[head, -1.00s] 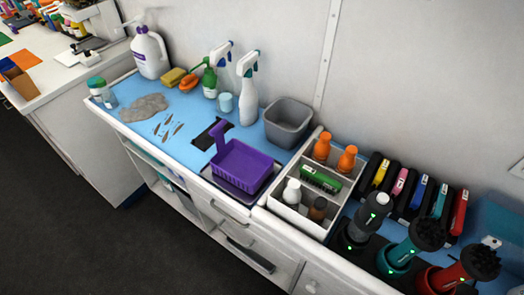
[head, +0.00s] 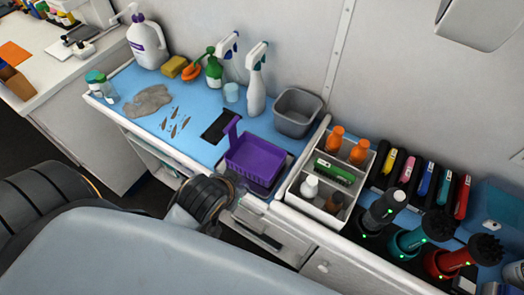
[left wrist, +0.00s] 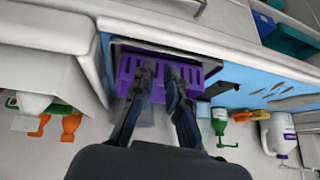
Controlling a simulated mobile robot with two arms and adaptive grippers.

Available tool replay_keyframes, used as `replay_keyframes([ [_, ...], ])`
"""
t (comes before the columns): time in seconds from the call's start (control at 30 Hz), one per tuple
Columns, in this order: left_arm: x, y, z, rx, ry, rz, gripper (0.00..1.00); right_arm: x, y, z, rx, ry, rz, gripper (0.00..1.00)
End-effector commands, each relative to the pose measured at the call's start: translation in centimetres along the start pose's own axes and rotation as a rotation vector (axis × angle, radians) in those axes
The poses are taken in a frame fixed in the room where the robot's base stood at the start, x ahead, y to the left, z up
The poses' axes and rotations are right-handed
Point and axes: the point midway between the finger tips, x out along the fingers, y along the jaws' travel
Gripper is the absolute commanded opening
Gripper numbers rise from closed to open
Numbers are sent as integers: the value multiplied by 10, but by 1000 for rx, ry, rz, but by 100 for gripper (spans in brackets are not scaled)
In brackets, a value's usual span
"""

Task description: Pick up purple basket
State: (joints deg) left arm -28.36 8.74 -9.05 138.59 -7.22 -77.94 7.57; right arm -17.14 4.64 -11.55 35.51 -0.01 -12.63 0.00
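The purple basket (head: 254,160) is an open, slatted basket with an upright handle on its left side. It sits upright on a dark tray (head: 278,176) at the front edge of the blue counter top. My left gripper (head: 236,184) is at the counter's front edge, close to the basket's near side, and mostly hidden behind my wrist. In the left wrist view, my left gripper (left wrist: 161,72) has its two fingertips apart, in front of the purple basket (left wrist: 194,78), with purple showing between them. I cannot tell whether they touch it. My right gripper is not in view.
A grey bin (head: 297,113) stands behind the basket. A white divided caddy (head: 322,205) with bottles stands close on its right. Spray bottles (head: 256,85) stand along the wall. A dark flat pad (head: 220,128) lies left of the basket.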

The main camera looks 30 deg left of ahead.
Motion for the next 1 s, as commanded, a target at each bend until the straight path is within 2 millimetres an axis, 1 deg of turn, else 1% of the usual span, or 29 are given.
replay_keyframes([
  [0.03,1,-4,-19,-10,64,-22,14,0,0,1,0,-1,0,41],
  [0.17,2,-12,-64,-39,226,-63,14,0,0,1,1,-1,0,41],
  [0.33,-6,-16,-126,-60,460,-94,14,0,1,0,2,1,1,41],
  [0.47,-25,-14,-181,-58,686,-91,14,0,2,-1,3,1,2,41],
  [0.5,-34,-11,-200,-50,767,-83,14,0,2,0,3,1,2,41],
  [0.57,-51,-3,-231,-28,906,-58,14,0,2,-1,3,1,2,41],
  [0.6,-66,5,-252,-5,1008,-29,14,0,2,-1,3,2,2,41],
  [0.67,-92,24,-282,54,1172,35,14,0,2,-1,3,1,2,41],
  [0.7,-110,40,-298,109,1276,93,14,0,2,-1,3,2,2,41],
  [0.77,-135,68,-313,212,1410,195,14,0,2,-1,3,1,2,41],
  [0.8,-149,89,-318,294,1480,272,14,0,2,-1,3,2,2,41],
  [0.87,-164,119,-318,434,1553,396,14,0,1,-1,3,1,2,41],
  [0.9,-170,140,-314,537,1578,482,14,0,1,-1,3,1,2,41],
  [0.97,-171,166,-302,705,1574,608,14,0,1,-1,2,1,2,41],
  [1.0,-166,181,-291,822,1545,686,14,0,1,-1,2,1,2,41],
])
